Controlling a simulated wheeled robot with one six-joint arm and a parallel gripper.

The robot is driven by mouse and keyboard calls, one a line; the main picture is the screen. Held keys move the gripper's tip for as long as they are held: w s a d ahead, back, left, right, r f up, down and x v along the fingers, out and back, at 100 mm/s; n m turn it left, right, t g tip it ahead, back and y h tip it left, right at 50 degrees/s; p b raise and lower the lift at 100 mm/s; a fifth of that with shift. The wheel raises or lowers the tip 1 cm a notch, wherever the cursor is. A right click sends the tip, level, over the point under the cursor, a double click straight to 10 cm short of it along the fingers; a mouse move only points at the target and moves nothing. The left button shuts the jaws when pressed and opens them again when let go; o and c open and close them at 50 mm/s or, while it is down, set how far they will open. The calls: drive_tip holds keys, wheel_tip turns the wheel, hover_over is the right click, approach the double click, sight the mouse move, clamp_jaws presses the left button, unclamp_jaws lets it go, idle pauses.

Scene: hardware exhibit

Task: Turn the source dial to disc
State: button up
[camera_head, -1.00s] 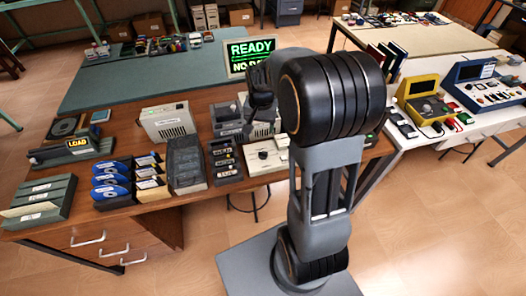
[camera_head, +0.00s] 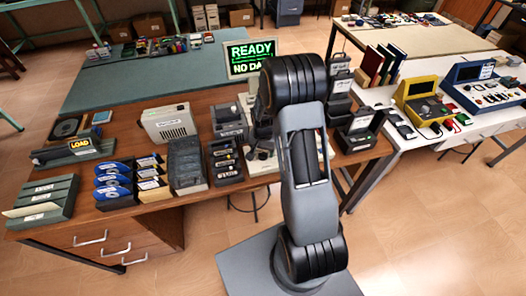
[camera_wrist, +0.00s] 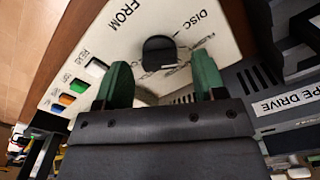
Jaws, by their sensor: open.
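In the wrist view a black round dial (camera_wrist: 160,52) sits on a pale sloped panel (camera_wrist: 110,42) lettered FROM, with DISC printed to the upper right of the dial. Other lettering below it is partly covered, and I cannot tell where the dial points. My gripper (camera_wrist: 163,82) is open, its two green fingers apart, one on the left and one on the right below the dial. Nothing is seen between them; whether they touch the panel is unclear. In the head view the pale dial box (camera_head: 262,166) is mostly hidden behind my arm, as is my gripper.
Colored buttons (camera_wrist: 66,100) run along the panel's left, beside a READ label. A grey unit labelled TAPE DRIVE (camera_wrist: 290,103) stands close at right. In the head view a switch box (camera_head: 224,162) stands left of the dial box; a READY screen (camera_head: 250,58) is behind.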

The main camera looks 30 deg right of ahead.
drive_tip(key=shift+f, duration=0.55)
drive_tip(key=c, duration=0.9)
